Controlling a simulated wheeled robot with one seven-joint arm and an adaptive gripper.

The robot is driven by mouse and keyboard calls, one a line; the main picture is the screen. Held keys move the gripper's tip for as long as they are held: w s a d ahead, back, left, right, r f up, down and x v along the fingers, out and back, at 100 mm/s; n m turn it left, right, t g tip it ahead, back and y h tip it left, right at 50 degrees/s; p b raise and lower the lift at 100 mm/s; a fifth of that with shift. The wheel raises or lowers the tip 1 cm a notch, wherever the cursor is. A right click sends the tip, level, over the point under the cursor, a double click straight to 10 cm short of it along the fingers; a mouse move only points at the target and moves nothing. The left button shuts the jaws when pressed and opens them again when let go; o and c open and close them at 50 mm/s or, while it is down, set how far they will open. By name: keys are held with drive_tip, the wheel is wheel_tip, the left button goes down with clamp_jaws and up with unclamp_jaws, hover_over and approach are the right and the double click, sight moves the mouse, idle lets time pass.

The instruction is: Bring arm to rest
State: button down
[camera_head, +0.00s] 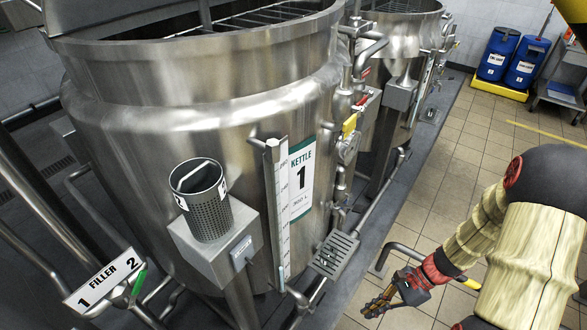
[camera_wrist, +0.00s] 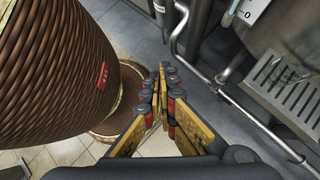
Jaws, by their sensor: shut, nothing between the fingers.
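My arm reaches in from the right edge of the head view in a pale ribbed sleeve, bent down toward the floor. My gripper (camera_head: 372,307) hangs low over the tiles, in front of kettle 1 and apart from it. In the wrist view my gripper (camera_wrist: 162,72) has its yellow and black fingers drawn together at the tips, with nothing held between them.
Kettle 1 (camera_head: 210,95) fills the left, with a mesh cup (camera_head: 208,215) on a box. Blue drums (camera_head: 525,62) stand far right. Tiled floor (camera_head: 450,130) is clear.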

drive_tip(key=s+a+r+n+t+h, duration=0.1)
drive_tip(key=r+n, duration=0.4)
drive_tip(key=r, duration=0.6)
drive_tip(key=s+a+r+n+t+h, duration=0.1)
drive_tip(key=r+n+t+h, duration=0.3)
drive_tip(key=r, duration=0.8)
drive_tip(key=s+a+r+n+t+h, duration=0.1)
drive_tip(key=s+r+n+t+h, duration=0.1)
drive_tip(key=r+n, duration=0.5)
wheel_tip(320, 180, up, 4)
drive_tip(key=shift+s+a+r+t+h, duration=0.3)
drive_tip(key=shift+s+t+h, duration=0.15)
drive_tip(key=shift+h, duration=0.15)
